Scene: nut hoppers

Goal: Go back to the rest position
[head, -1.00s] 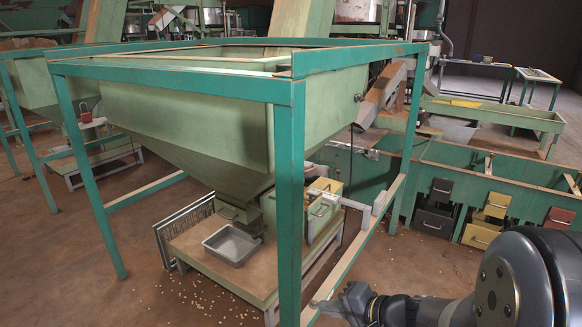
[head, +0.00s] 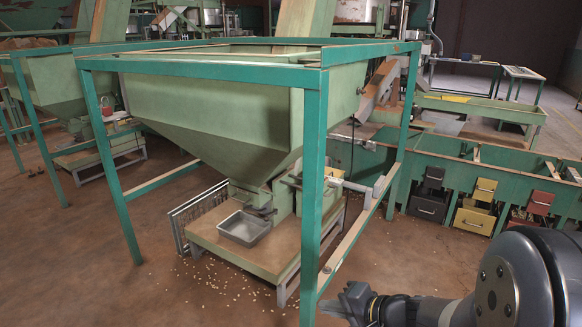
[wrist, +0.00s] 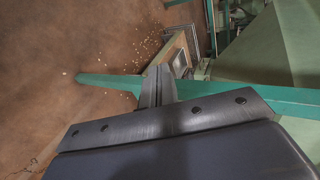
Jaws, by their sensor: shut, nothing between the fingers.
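My gripper (head: 342,306) shows at the bottom of the head view, at the end of my dark arm. It is shut and empty, close to the lower part of the hopper frame's near leg (head: 314,190). I cannot tell whether it touches the leg. In the wrist view my gripper (wrist: 158,75) has its fingers together, with a green frame bar (wrist: 110,81) running behind them.
A green hopper (head: 215,115) hangs in the teal frame. Below it a metal tray (head: 244,229) sits on a low wooden platform (head: 205,235). Nuts (head: 200,280) are scattered on the floor. Coloured drawers (head: 474,215) stand at right. The floor at front left is open.

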